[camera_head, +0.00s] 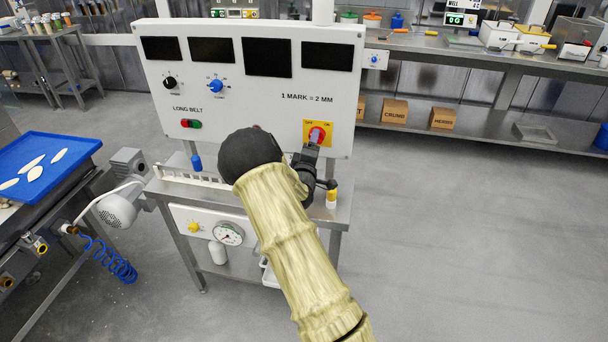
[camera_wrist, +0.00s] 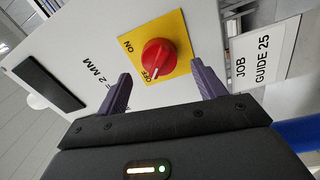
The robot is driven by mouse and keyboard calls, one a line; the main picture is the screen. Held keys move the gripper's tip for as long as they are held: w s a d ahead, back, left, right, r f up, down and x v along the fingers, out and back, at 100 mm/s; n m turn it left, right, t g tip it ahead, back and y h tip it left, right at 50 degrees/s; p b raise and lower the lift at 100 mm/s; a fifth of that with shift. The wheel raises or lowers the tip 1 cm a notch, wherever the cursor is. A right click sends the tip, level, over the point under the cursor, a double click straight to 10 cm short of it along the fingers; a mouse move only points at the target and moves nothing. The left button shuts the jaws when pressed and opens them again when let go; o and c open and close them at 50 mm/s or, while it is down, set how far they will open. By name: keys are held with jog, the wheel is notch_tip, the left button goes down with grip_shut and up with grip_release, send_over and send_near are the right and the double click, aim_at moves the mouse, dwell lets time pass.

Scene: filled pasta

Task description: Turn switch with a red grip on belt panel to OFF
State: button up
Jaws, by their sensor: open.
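The switch with the red grip (camera_head: 317,134) sits on a yellow plate (camera_wrist: 181,43) at the lower right of the white belt panel (camera_head: 262,117). In the wrist view the round red grip (camera_wrist: 158,55) shows between my fingertips. ON and OFF labels are on the plate, and a pale mark on the grip's lower edge lies close to OFF. My gripper (camera_wrist: 160,71) is open and empty, with one dark finger on each side of the grip and gaps to both. In the head view my gripper (camera_head: 309,151) is just below the switch, partly hidden by my arm.
The panel also carries a black knob (camera_head: 170,82), a blue knob (camera_head: 216,86) and a red-green control (camera_head: 191,123). A blue tray (camera_head: 45,165) is at left. Floor at right is clear.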

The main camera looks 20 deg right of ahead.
jog(key=b+v, duration=0.1)
jog(key=v, duration=1.3)
jog(key=shift+b, duration=0.35)
jog(key=shift+s, duration=0.1)
